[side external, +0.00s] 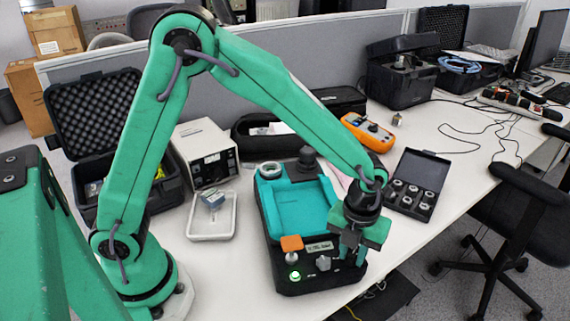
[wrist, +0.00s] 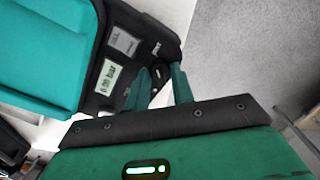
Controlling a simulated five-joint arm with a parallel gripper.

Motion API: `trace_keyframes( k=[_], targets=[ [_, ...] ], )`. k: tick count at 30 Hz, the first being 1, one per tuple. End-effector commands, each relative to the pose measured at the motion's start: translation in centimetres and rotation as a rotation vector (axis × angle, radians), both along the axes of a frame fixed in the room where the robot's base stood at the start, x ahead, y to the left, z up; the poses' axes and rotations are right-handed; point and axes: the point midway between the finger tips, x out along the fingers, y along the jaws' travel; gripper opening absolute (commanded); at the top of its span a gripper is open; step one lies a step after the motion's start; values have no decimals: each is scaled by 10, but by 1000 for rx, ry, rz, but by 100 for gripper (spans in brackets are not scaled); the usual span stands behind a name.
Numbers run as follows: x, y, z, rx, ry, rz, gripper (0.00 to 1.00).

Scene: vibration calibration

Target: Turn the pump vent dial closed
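The pump (side external: 267,225) is a black case with a bright teal top, standing on the white table. It also shows in the wrist view (wrist: 118,75), with its small display and a printed label near the corner. My gripper (side external: 352,258) points down over the right end of the pump's front panel. In the wrist view my gripper (wrist: 161,75) has its two teal fingers apart, with a gap between them. A dark round part, apparently the vent dial (wrist: 160,73), lies between or just beyond the fingertips. Contact and the dial's pointer direction cannot be made out.
A grey knob (side external: 323,263), a lit green button (side external: 295,275) and an orange block (side external: 291,243) are left of my gripper. A white tray (side external: 197,237) stands left, a black case of round parts (side external: 432,172) right. The table's front edge is close.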

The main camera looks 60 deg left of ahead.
Motion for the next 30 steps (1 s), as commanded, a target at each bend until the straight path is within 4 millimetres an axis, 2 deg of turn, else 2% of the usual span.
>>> trace_keyframes(
  k=[1,3,17,30],
  targets=[
    [0,0,0,0,0,0,14],
    [0,0,0,0,0,0,1],
    [0,0,0,0,0,65,1],
    [0,0,1,-1,0,375,1]
  ],
)
